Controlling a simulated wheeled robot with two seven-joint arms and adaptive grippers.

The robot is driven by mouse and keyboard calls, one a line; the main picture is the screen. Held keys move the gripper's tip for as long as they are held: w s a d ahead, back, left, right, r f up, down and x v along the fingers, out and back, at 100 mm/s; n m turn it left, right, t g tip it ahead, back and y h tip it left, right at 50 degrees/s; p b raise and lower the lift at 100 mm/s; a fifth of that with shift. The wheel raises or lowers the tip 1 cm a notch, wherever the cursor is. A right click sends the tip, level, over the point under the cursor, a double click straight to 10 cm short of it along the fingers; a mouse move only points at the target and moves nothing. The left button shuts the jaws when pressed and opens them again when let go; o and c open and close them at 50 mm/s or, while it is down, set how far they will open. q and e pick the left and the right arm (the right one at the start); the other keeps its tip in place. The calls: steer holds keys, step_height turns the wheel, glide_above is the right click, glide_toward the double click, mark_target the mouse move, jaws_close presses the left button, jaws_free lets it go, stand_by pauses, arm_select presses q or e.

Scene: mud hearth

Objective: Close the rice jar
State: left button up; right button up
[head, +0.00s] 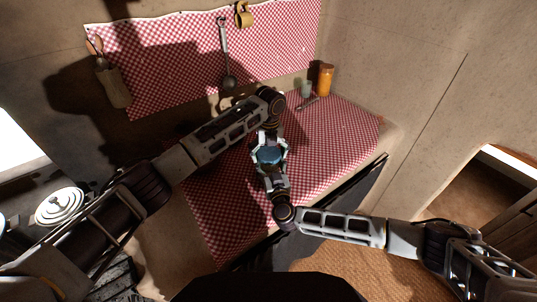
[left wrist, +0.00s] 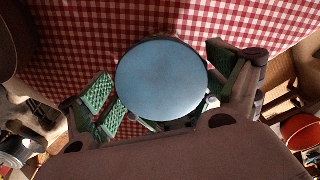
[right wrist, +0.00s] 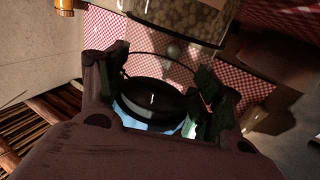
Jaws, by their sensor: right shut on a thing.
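A round blue lid (head: 268,156) is between my two grippers, above the counter. In the left wrist view its flat blue face (left wrist: 161,80) is fully visible. The right wrist view shows its dark side with blue edges (right wrist: 152,98). My right gripper (head: 271,171) is shut on the lid. My left gripper (head: 269,141) has its green-padded fingers apart on either side of it; contact is hard to tell. A glass jar with pale round grains (right wrist: 180,14) shows past the lid, upside down in the right wrist view. In the head view it is mostly hidden, apparently behind my left arm.
A red checked cloth (head: 330,130) covers the counter. An orange jar (head: 326,79) and a small grey-green cup (head: 306,88) stand at the back right. A ladle (head: 226,60) and a yellow mug (head: 243,16) hang on the wall.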

stand_by(0.4)
arm_select(q)
steer(key=shift+s+r, duration=0.1)
steer(key=shift+r, duration=1.95)
steer(key=c, duration=1.7)
steer(key=shift+f, duration=0.6)
steer(key=shift+d+r, duration=0.1)
steer(key=shift+r, duration=1.95)
